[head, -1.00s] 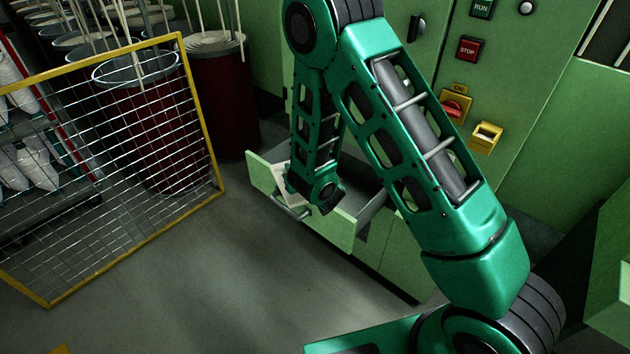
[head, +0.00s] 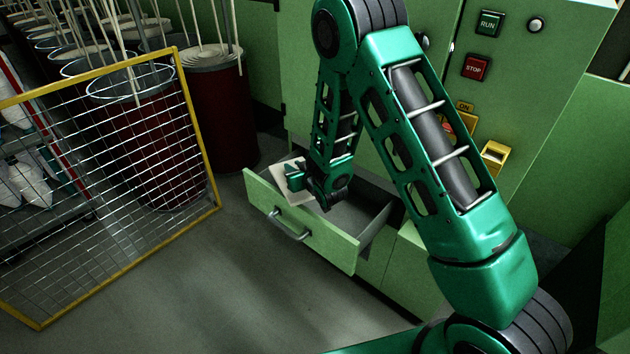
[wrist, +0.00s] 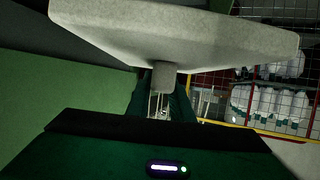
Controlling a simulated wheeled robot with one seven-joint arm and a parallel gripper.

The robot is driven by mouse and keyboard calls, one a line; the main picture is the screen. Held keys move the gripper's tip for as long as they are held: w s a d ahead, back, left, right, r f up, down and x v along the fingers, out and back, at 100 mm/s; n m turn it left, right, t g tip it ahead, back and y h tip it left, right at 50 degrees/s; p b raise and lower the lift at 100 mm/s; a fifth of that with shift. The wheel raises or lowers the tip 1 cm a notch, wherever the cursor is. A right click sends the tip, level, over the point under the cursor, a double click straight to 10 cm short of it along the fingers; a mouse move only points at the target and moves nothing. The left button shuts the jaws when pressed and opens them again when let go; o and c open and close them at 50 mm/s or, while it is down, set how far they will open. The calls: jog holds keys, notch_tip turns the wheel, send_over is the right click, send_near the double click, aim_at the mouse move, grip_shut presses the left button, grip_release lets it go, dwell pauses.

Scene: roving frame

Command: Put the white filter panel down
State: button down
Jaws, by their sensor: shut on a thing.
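The white filter panel (head: 291,184) shows in the head view as a pale, tilted slab at the open drawer, partly hidden by my arm's end. In the wrist view the panel (wrist: 180,35) is a thick off-white slab across the top, with a small grey block (wrist: 164,75) on its near side. My gripper (head: 296,176) is shut on the panel, at the left end of the drawer. The green drawer (head: 300,232) is pulled out of the machine. Whether the panel touches the drawer cannot be told.
A yellow-framed mesh fence (head: 110,190) stands at the left, with dark red bins (head: 222,120) behind it. The green machine front with a STOP button (head: 476,67) rises behind my arm. The grey floor (head: 220,280) before the drawer is clear.

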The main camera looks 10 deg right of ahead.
jog(key=w+d, duration=0.6)
jog(key=d, duration=0.2)
notch_tip(320, 180, down, 12)
jog(key=shift+r, duration=0.25)
jog(key=shift+s, duration=0.1)
jog(key=shift+f, duration=0.4)
jog(key=shift+f, duration=0.2)
jog(key=c, duration=1.6)
grip_release()
jog(key=shift+o, duration=0.2)
